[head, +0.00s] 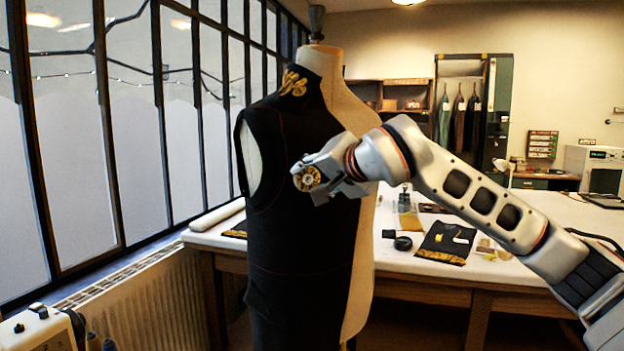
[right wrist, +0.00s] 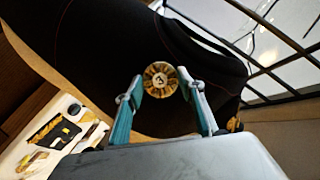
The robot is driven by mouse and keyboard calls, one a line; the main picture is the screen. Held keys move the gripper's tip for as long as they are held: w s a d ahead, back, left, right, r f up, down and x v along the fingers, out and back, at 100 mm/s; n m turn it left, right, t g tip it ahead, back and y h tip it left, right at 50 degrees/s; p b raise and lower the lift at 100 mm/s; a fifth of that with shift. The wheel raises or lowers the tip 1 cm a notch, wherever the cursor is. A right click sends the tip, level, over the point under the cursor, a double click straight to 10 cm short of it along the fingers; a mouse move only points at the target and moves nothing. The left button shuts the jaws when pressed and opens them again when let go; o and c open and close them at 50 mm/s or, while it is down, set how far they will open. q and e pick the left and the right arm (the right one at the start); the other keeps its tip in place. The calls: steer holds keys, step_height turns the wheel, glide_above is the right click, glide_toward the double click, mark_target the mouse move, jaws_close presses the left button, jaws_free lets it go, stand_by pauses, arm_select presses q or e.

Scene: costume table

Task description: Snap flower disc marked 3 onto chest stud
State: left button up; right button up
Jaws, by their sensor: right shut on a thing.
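My right gripper (head: 318,183) is shut on a round gold flower disc (head: 307,179) with a dark centre, in front of the chest of a black vest (head: 300,230) on a dress form. In the right wrist view the disc (right wrist: 160,79) sits between the two teal fingertips (right wrist: 165,88), with black cloth behind it. Its centre bears a small light mark, too small to read surely. I cannot tell whether the disc touches the vest. No chest stud is visible. My left gripper is not in view.
A gold ornament (head: 293,83) is on the vest's collar. A white-topped work table (head: 400,262) behind the form holds a dark cloth piece with gold trim (head: 446,243), a black roll (head: 403,243) and small items. Tall windows (head: 130,120) stand on the left.

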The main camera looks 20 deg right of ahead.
steer(key=shift+w, duration=0.55)
stand_by(0.5)
steer(key=o, duration=1.1)
steer(key=shift+o, duration=0.2)
steer(key=o, duration=0.5)
steer(key=shift+c, duration=0.2)
steer(key=shift+s, duration=0.1)
steer(key=s, duration=0.7)
steer(key=shift+s+a+r+p, duration=0.15)
steer(key=shift+s+a+p, duration=0.15)
steer(key=shift+s+p, duration=0.1)
